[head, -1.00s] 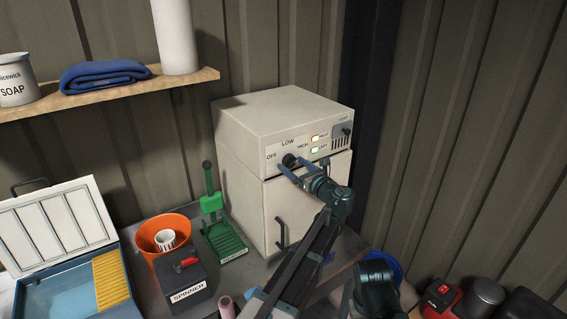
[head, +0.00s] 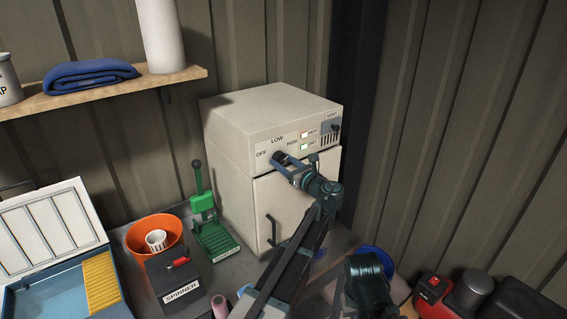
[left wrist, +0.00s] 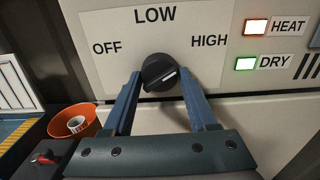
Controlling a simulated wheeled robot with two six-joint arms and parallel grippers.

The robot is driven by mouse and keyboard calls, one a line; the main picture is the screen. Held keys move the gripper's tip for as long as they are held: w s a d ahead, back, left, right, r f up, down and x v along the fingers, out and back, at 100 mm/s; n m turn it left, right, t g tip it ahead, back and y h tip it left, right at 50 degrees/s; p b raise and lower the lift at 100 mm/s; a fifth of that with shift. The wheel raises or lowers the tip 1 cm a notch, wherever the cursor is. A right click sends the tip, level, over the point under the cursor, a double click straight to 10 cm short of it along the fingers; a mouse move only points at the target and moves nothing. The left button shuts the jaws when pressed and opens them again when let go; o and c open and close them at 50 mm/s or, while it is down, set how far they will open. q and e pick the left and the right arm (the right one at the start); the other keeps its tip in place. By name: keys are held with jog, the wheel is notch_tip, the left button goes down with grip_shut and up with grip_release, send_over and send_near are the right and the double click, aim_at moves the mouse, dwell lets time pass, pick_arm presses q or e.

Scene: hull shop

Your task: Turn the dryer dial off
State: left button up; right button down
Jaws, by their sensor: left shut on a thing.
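The dryer (head: 250,125) is a cream box on the bench with a control panel. Its black dial (left wrist: 158,70) sits among the labels OFF, LOW and HIGH. My left gripper (left wrist: 160,78) is shut on the dial, one blue finger on each side. In the head view this gripper (head: 283,163) reaches the panel from the lower right and partly covers the dial. The HEAT light (left wrist: 256,27) and the DRY light (left wrist: 247,64) are both lit. My right gripper does not show.
A green press (head: 208,215), an orange bucket (head: 137,236) and a dark spinner box (head: 172,278) stand left of the dryer. A shelf (head: 110,97) hangs above them. A red device (head: 432,289) lies at lower right. A vent switch (head: 336,130) is right of the lights.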

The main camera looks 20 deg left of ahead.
pick_arm(q)
jog(key=n, duration=0.6)
jog(key=shift+d, duration=0.1)
jog(key=n, duration=0.6)
jog(key=shift+w, duration=0.1)
jog(key=n, duration=0.5)
jog(key=shift+r+n, duration=0.1)
jog(key=shift+n, duration=0.3)
jog(key=n, duration=0.5)
jog(key=shift+n, duration=0.4)
jog(key=o, duration=1.4)
jog(key=shift+r, duration=0.1)
jog(key=shift+c, duration=0.2)
